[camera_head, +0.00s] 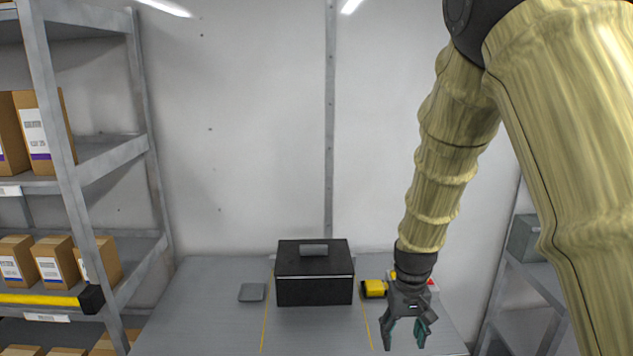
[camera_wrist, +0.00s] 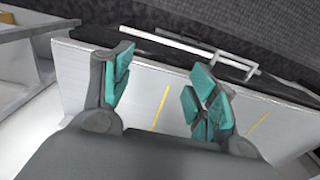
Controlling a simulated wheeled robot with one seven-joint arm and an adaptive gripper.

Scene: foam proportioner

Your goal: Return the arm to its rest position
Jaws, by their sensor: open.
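My arm, in a tan ribbed cover, comes down from the upper right in the head view. My gripper (camera_head: 405,335) hangs at its end over the right front part of the grey table (camera_head: 200,325), fingers pointing down. In the wrist view its teal-padded fingers (camera_wrist: 158,95) are spread apart with nothing between them. The bare table top shows below the fingers there, with yellow lines on it. The gripper is apart from the black box (camera_head: 314,290), which stands to its left on the table.
A yellow object (camera_head: 374,289) lies between the box and my wrist, with something red and white partly hidden behind the wrist. A flat grey piece (camera_head: 252,292) lies left of the box. Shelving with cartons (camera_head: 52,262) stands at left; another shelf (camera_head: 528,268) stands at right.

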